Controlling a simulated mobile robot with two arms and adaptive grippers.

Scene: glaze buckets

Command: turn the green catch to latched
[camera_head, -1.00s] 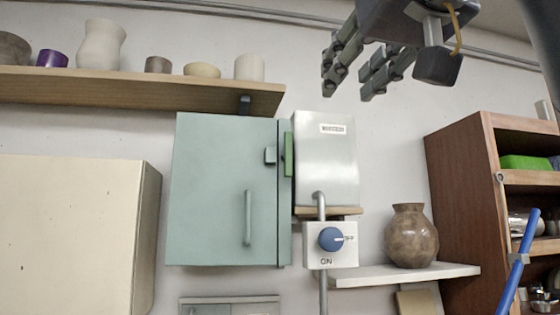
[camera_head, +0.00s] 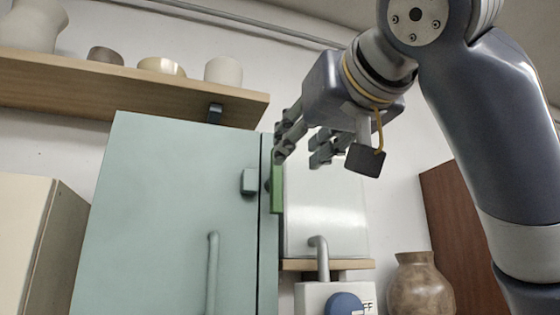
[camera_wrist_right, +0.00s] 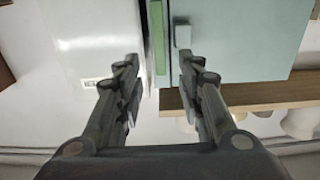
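The green catch (camera_head: 277,188) is an upright bar at the right edge of the closed teal cabinet door (camera_head: 165,205). A small grey block (camera_head: 249,182) is on the door just left of it. My right gripper (camera_head: 298,158) comes from the upper right, its two fingers apart and empty. Its left finger overlaps the catch's top end in the head view; contact cannot be told. In the right wrist view the catch (camera_wrist_right: 157,38) shows beyond the gap between the open fingertips (camera_wrist_right: 158,64), with the grey block (camera_wrist_right: 183,35) beside it. My left gripper is out of view.
A silver box (camera_head: 325,220) stands right of the cabinet, above a blue knob (camera_head: 345,304). A shelf (camera_head: 130,90) with several pots hangs above left. A brown vase (camera_head: 418,285) and a wooden cupboard (camera_head: 455,215) are at the right.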

